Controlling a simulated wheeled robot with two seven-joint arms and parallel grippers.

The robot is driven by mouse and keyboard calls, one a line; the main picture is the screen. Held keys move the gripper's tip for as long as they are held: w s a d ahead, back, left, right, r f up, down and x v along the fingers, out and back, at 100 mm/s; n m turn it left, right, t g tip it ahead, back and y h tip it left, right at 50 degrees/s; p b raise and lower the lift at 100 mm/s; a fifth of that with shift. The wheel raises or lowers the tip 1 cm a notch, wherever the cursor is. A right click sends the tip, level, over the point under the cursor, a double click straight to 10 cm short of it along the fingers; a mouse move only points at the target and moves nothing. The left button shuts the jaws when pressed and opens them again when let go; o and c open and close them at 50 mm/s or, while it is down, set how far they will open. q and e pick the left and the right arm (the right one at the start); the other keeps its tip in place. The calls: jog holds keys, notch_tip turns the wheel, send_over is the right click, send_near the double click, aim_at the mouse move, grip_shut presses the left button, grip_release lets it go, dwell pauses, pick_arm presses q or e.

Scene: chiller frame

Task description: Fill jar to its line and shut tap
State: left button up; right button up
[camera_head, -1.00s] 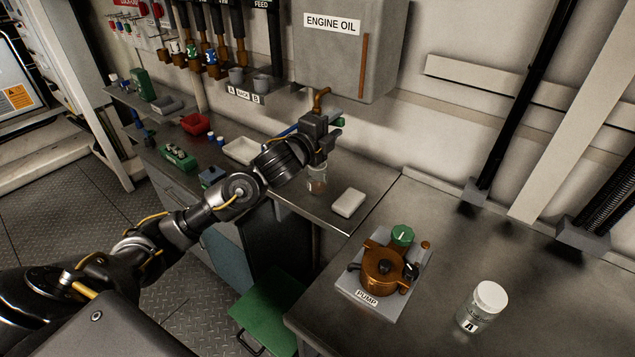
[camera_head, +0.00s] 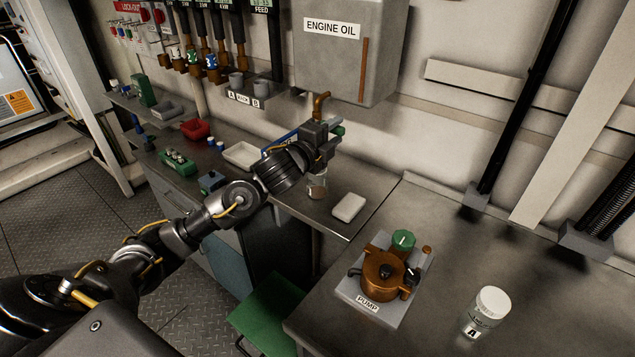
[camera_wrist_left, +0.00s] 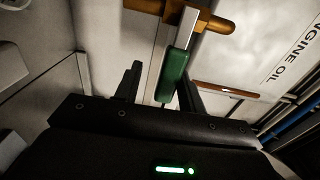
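A small clear jar (camera_head: 317,188) stands on the bench below the brass tap (camera_head: 321,100) of the grey engine oil tank (camera_head: 345,60). It has brownish oil in it; its line is too small to make out. My left gripper (camera_head: 331,136) is at the tap, above the jar, and hides part of the tap. The tap's green handle (camera_wrist_left: 174,75) lies between the fingers of my left gripper (camera_wrist_left: 160,85) in the left wrist view, closer to the right finger, with a gap to the left finger. My right gripper is out of view.
A pale block (camera_head: 348,207) lies right of the jar. A pump (camera_head: 385,272) on a grey plate and a white-lidded jar marked A (camera_head: 487,312) stand on the nearer bench. A white tray (camera_head: 241,155) and red bin (camera_head: 195,129) lie left of my arm.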

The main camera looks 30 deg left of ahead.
pick_arm(q)
jog(key=shift+r, duration=0.15)
jog(key=shift+r+p, duration=2.1)
jog(key=shift+r, duration=0.15)
jog(key=shift+f, duration=0.1)
dwell(5.5)
